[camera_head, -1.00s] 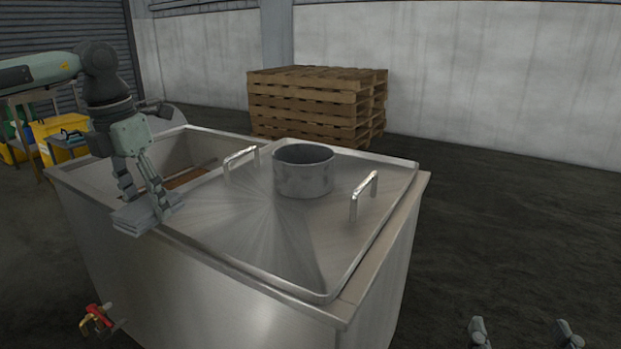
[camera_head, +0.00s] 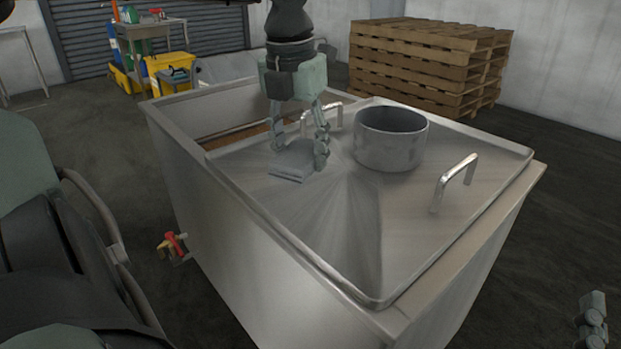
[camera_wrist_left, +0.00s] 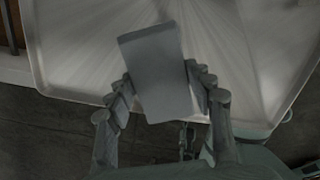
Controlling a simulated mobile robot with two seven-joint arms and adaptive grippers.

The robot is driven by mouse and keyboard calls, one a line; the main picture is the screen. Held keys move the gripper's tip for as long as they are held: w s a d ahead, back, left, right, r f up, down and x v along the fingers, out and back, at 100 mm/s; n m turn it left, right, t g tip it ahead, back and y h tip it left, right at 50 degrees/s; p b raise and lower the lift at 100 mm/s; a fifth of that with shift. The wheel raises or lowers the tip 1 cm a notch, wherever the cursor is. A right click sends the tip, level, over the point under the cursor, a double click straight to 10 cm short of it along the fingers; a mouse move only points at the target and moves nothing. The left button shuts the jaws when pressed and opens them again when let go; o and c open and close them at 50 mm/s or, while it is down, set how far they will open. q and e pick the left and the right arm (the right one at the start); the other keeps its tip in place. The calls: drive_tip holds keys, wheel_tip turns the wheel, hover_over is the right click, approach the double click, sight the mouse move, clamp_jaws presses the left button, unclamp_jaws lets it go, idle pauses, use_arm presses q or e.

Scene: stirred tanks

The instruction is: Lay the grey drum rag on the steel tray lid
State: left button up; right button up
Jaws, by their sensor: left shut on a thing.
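The grey drum rag (camera_head: 291,166) is a small folded pad. My left gripper (camera_head: 301,146) is shut on it, pointing down over the left part of the steel tray lid (camera_head: 410,215). In the left wrist view the rag (camera_wrist_left: 158,72) sits between the fingers (camera_wrist_left: 163,88), with the lid (camera_wrist_left: 255,50) beneath it. I cannot tell whether the rag touches the lid. The lid is shiny, with a raised rim, and covers most of a steel tank. One part of my right gripper (camera_head: 592,320) shows at the lower right edge; the rest is out of view.
A round steel collar (camera_head: 390,140) stands up from the lid, between two bar handles (camera_head: 455,180). The tank's open part (camera_head: 235,110) is at the back left. A red-handled valve (camera_head: 173,246) juts from the tank's side. Pallets (camera_head: 430,65) are stacked behind.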

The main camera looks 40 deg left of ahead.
sight(307, 196)
use_arm(q)
drive_tip(key=shift+d+f, duration=0.45)
drive_tip(key=shift+d, duration=0.35)
drive_tip(key=shift+f+b, duration=0.3)
drive_tip(key=shift+f, duration=1.7)
use_arm(e)
drive_tip(key=shift+s+d+r+t, duration=0.15)
drive_tip(key=shift+r+t, duration=0.15)
drive_tip(key=shift+r, duration=0.25)
drive_tip(key=shift+s+a+r+t, duration=0.15)
drive_tip(key=shift+r+t, duration=0.15)
drive_tip(key=shift+r, duration=0.2)
use_arm(q)
drive_tip(key=shift+f, duration=0.1)
use_arm(e)
drive_tip(key=shift+d, duration=0.1)
use_arm(q)
drive_tip(key=o, duration=1.1)
use_arm(e)
drive_tip(key=shift+r+y, duration=0.25)
drive_tip(key=shift+y, duration=0.05)
use_arm(q)
drive_tip(key=shift+o, duration=0.2)
